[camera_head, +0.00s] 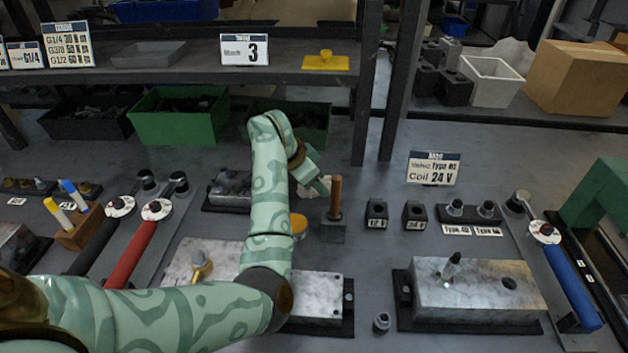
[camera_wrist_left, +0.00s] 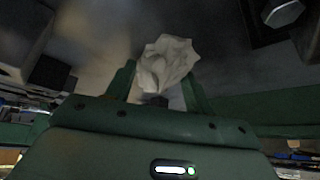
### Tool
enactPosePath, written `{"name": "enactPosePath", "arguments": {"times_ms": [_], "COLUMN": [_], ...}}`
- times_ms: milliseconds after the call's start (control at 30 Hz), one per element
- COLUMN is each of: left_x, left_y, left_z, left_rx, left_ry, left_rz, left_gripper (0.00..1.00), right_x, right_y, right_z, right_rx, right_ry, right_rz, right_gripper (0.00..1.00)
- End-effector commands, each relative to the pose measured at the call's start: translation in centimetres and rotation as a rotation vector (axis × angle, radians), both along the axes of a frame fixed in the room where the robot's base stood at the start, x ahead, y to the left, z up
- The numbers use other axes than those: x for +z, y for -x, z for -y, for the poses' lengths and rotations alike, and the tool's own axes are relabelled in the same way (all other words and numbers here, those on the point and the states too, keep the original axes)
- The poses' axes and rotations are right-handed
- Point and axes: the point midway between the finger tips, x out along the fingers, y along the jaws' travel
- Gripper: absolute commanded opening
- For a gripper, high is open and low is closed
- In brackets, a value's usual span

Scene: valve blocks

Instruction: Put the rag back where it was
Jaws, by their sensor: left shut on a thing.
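My left gripper (camera_head: 320,186) is in the middle of the head view, over the back part of the bench, partly hidden behind my own arm. In the left wrist view its two fingers (camera_wrist_left: 160,88) stand on either side of a crumpled whitish rag (camera_wrist_left: 167,62), and the gripper is shut on it. The rag sticks out beyond the fingertips. In the head view I cannot make out the rag clearly. My right gripper is not in view.
A wooden-handled tool (camera_head: 335,196) stands close to the right of the gripper. Metal valve blocks (camera_head: 478,287) lie at the front, with torque wrenches (camera_head: 140,250) on the left. Green bins (camera_head: 178,117) and a shelf post (camera_head: 368,90) are behind. Small black blocks (camera_head: 414,215) stand right of centre.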

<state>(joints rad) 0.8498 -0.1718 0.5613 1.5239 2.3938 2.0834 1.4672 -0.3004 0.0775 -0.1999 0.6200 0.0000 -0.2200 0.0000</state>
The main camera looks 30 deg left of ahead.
Motion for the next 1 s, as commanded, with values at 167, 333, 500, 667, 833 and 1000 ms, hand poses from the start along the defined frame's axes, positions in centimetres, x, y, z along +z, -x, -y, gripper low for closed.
{"name": "enactPosePath", "arguments": {"times_ms": [167,333,500,667,833,1000], "left_x": [-1.1,-1.4,-1.5,-1.4,0.5,4.5], "left_y": [0.3,0.4,0.4,0.4,0.4,2.1], "left_z": [0.0,0.1,0.2,0.3,0.3,-0.6], "left_rx": [0.0,-0.001,-0.003,-0.004,-0.005,-0.001], "left_ry": [-0.001,0.002,0.005,0.006,0.006,0.006], "left_rz": [-0.016,-0.023,-0.024,-0.025,-0.022,-0.01], "left_gripper": [0.32,0.75,0.75,0.75,0.75,0.75], "right_x": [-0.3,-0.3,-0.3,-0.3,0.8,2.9], "right_y": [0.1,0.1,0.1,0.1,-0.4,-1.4], "right_z": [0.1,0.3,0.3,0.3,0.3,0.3], "right_rx": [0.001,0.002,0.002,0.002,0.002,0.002], "right_ry": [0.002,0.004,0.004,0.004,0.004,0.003], "right_rz": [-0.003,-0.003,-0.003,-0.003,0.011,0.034], "right_gripper": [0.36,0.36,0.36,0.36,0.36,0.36]}}
